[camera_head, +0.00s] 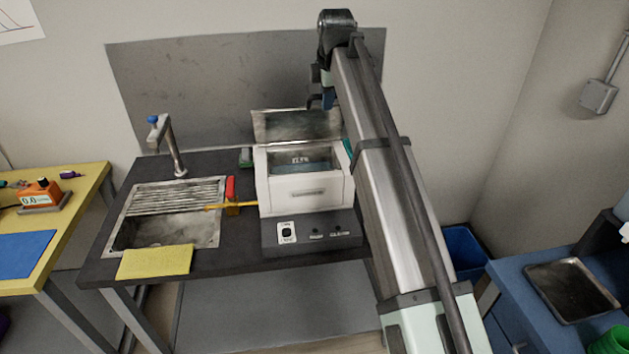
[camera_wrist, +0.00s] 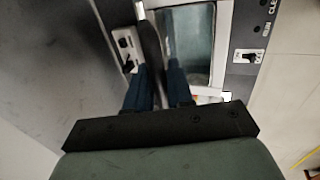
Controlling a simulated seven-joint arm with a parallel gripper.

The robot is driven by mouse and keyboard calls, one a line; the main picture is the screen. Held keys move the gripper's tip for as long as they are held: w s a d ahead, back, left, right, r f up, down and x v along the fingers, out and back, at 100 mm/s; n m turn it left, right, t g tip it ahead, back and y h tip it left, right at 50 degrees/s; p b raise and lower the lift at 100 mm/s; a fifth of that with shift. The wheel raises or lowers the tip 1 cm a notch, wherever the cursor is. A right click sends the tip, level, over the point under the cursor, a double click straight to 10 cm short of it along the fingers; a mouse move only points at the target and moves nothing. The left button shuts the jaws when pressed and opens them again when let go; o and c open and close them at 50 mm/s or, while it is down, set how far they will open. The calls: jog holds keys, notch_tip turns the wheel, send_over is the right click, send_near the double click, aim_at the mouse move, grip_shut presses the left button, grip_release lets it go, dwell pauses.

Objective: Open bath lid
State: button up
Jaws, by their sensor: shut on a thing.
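The bath (camera_head: 305,192) is a white box on a dark control base, on the dark sink table. Its lid (camera_head: 295,126) is raised at the back, standing nearly upright, and the inside shows. My gripper (camera_head: 318,101) is at the lid's upper right edge. In the wrist view its two dark blue fingers (camera_wrist: 157,75) are shut on either side of the lid's thin edge (camera_wrist: 150,42), with the bath's open basin (camera_wrist: 187,38) just to the right. The exact contact is partly hidden in the head view.
A sink (camera_head: 166,210) with a tap (camera_head: 168,145) lies left of the bath, with a yellow cloth (camera_head: 155,262) on its front edge. An orange-handled tool (camera_head: 230,206) lies between them. A grey panel (camera_head: 200,85) is behind. My arm covers the table's right side.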

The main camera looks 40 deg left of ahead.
jog(key=shift+w+r, duration=0.1)
jog(key=shift+w+a+r, duration=0.35)
jog(key=shift+w+a, duration=0.15)
jog(key=shift+a, duration=0.05)
jog(key=shift+w+a+r, duration=0.35)
jog(key=shift+w+a, duration=0.15)
jog(key=shift+a, duration=0.05)
jog(key=shift+w+a, duration=0.1)
jog(key=shift+w+a+r+t+y, duration=0.2)
jog(key=shift+w+a+r, duration=0.1)
jog(key=shift+w+a, duration=0.25)
jog(key=shift+w+a+r+t+y, duration=0.2)
jog(key=shift+w+a+r, duration=0.05)
jog(key=shift+w+a, duration=0.25)
